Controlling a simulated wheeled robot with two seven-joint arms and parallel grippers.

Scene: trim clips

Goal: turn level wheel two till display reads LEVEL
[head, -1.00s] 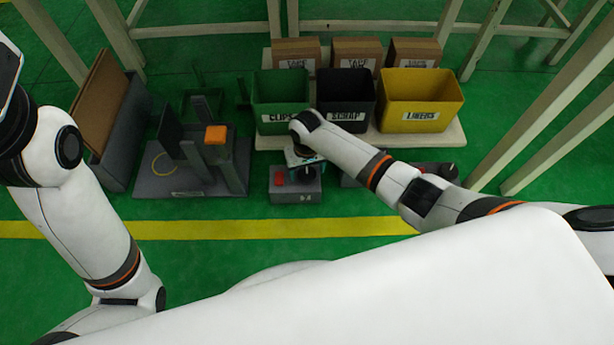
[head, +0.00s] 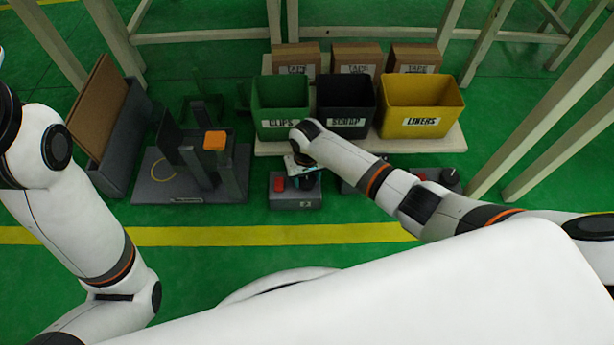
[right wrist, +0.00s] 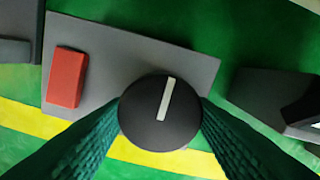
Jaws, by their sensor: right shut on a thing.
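A grey box (head: 296,203) stands on the floor in front of the bins, with a red block (head: 279,184) on its left part. In the right wrist view the grey box (right wrist: 140,52) carries the red block (right wrist: 67,77) and a round black wheel (right wrist: 160,112) with a white pointer line. The line points up and slightly right. My right gripper (right wrist: 160,125) is shut on the wheel, with one teal ribbed finger on each side. In the head view my right gripper (head: 304,178) hides the wheel. I can read no display text. My left gripper is out of view.
Green (head: 281,98), black (head: 345,95) and yellow (head: 422,95) bins stand on a pale board behind. A grey fixture (head: 190,197) with an orange block (head: 215,140) is left. Another grey box with a black knob (head: 450,178) is right, partly behind my right arm.

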